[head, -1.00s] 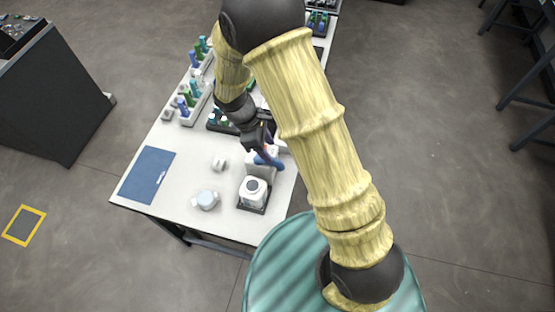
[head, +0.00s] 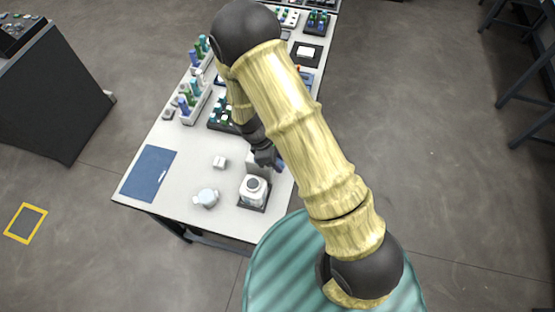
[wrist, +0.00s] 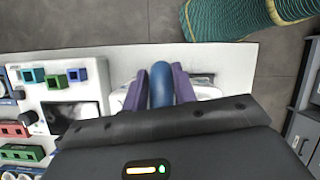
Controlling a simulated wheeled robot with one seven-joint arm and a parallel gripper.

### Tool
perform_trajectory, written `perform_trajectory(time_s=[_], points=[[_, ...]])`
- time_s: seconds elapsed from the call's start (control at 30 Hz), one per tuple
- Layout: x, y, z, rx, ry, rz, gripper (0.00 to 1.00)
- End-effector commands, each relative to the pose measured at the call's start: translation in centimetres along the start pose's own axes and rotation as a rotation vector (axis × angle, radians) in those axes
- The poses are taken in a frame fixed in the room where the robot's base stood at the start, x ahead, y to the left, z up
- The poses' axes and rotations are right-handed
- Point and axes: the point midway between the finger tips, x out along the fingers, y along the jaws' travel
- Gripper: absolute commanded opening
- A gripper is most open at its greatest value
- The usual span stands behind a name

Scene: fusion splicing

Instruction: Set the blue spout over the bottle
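The blue spout (wrist: 161,85) sits between the two purple fingers of my gripper (wrist: 160,88) in the wrist view. The fingers press against it from both sides. In the head view the spout (head: 279,164) shows only as a small blue patch beside my dark gripper (head: 272,160), mostly hidden by my arm. The white bottle (head: 253,191), with a dark round top, stands upright on a black base near the table's front. The spout is behind and to the right of the bottle in the picture, apart from its top.
A grey-white box (head: 258,163) stands just behind the bottle. A pale round item (head: 206,198) and a small white block (head: 220,162) lie to its left. A blue mat (head: 148,174) covers the left corner. Racks of coloured items (head: 194,102) stand farther back.

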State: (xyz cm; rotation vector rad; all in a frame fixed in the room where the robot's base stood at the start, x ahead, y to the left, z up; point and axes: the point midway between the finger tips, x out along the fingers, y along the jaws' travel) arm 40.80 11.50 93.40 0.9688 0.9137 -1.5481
Motion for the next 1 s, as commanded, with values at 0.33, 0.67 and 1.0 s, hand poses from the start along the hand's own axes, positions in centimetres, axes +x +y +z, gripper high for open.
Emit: perform_trajectory(time_s=[0.33,0.67,1.0], points=[[-0.02,-0.01,0.01,0.006,0.001,-0.003,0.00],[-0.06,-0.25,-0.13,0.033,0.004,-0.014,0.00],[0.01,-0.61,-0.11,0.091,0.008,-0.040,0.00]])
